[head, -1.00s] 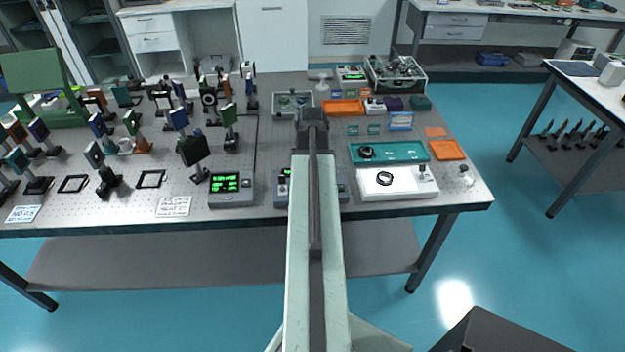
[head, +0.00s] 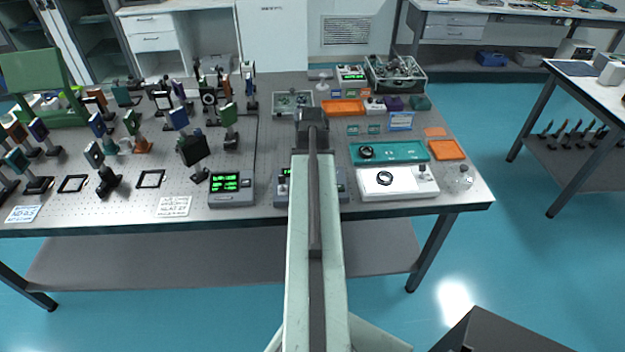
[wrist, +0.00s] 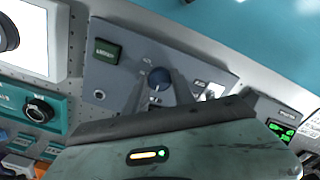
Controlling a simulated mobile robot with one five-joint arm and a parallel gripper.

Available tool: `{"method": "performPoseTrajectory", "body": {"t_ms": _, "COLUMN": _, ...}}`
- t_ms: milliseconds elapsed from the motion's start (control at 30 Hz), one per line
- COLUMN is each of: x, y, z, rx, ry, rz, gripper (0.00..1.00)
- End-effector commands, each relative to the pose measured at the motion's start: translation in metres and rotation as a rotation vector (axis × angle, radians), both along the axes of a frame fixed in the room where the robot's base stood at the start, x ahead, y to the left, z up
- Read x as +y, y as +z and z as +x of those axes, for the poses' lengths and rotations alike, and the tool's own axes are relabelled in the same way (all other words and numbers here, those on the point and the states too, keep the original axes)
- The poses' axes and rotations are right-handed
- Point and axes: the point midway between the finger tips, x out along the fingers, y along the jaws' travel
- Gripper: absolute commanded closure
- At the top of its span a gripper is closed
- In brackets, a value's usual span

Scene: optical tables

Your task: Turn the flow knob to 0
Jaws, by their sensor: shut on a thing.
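In the wrist view a grey control panel (wrist: 118,74) carries a round dark blue knob (wrist: 158,76) with a pale mark on its lower side. The small lettering around the knob is too blurred to read. My gripper (wrist: 160,89) has one finger on each side of the knob and is shut on it. In the head view the grey panel box (head: 282,188) stands at the table's front edge, mostly hidden behind my arm; the knob and fingertips are hidden there.
A teal panel (wrist: 57,104) with a black knob (wrist: 40,110) lies left of the grey panel in the wrist view. A box with a green display (wrist: 283,130) is at the right. In the head view, a white device (head: 400,184) stands right of my arm.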

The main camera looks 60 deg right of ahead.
Motion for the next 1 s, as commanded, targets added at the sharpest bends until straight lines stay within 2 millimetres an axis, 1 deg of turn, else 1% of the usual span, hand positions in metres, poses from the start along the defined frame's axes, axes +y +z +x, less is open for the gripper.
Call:
{"method": "performPoseTrajectory", "body": {"t_ms": 67, "x": 0.003, "y": -0.001, "z": 0.0, "rx": 0.001, "ry": 0.001, "rz": 0.007, "gripper": 1.0}}
{"method": "performPoseTrajectory", "body": {"t_ms": 100, "x": 0.003, "y": -0.001, "z": 0.0, "rx": 0.001, "ry": 0.001, "rz": 0.007, "gripper": 0.59}}
{"method": "performPoseTrajectory", "body": {"t_ms": 133, "x": 0.002, "y": 0.0, "z": 0.0, "rx": 0.001, "ry": 0.001, "rz": 0.007, "gripper": 0.5}}
{"method": "performPoseTrajectory", "body": {"t_ms": 167, "x": 0.002, "y": 0.0, "z": 0.0, "rx": 0.001, "ry": 0.001, "rz": 0.006, "gripper": 0.48}}
{"method": "performPoseTrajectory", "body": {"t_ms": 433, "x": 0.001, "y": 0.0, "z": 0.0, "rx": 0.0, "ry": 0.0, "rz": 0.002, "gripper": 0.48}}
{"method": "performPoseTrajectory", "body": {"t_ms": 567, "x": 0.001, "y": 0.007, "z": 0.0, "rx": 0.001, "ry": 0.0, "rz": 0.001, "gripper": 0.48}}
{"method": "performPoseTrajectory", "body": {"t_ms": 667, "x": 0.001, "y": 0.02, "z": 0.0, "rx": 0.001, "ry": 0.0, "rz": 0.001, "gripper": 0.48}}
{"method": "performPoseTrajectory", "body": {"t_ms": 900, "x": 0.001, "y": 0.065, "z": 0.001, "rx": 0.0, "ry": 0.0, "rz": 0.002, "gripper": 0.48}}
{"method": "performPoseTrajectory", "body": {"t_ms": 1000, "x": 0.001, "y": 0.078, "z": 0.001, "rx": 0.001, "ry": 0.0, "rz": 0.003, "gripper": 0.48}}
